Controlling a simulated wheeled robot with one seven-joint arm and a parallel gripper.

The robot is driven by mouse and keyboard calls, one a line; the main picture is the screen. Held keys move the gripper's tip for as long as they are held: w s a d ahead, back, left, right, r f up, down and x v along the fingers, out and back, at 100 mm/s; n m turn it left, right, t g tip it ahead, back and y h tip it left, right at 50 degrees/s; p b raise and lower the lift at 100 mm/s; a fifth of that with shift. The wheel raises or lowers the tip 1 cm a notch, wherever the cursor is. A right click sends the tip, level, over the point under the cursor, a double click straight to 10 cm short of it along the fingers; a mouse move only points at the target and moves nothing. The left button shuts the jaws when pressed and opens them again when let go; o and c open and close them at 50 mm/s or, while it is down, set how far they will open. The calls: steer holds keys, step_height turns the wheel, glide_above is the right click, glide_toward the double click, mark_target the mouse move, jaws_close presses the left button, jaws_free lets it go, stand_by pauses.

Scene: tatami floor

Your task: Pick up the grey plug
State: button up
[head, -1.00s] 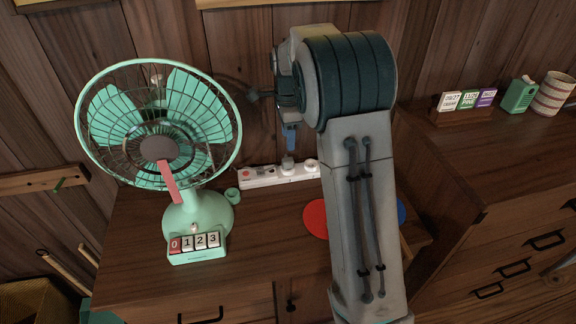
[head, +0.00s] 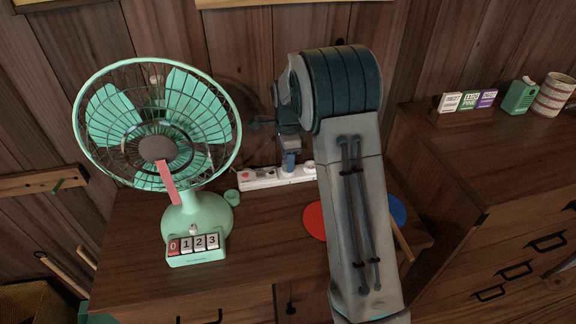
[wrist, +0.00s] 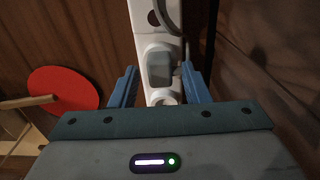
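The grey plug (wrist: 160,66) sits on the white power strip (wrist: 146,20) in the wrist view, with a grey cord beside it. My gripper (wrist: 160,82) is open, one blue finger on each side of the plug. Gaps show between the plug and both fingers. In the head view my gripper (head: 290,163) is low over the power strip (head: 258,178), and the plug is mostly hidden there.
A mint-green fan (head: 198,216) with number keys stands left of the strip. A red disc (head: 314,220) and a blue disc (head: 397,210) lie by my arm. A wooden wall is behind.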

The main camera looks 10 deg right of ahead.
steer(key=c, duration=0.7)
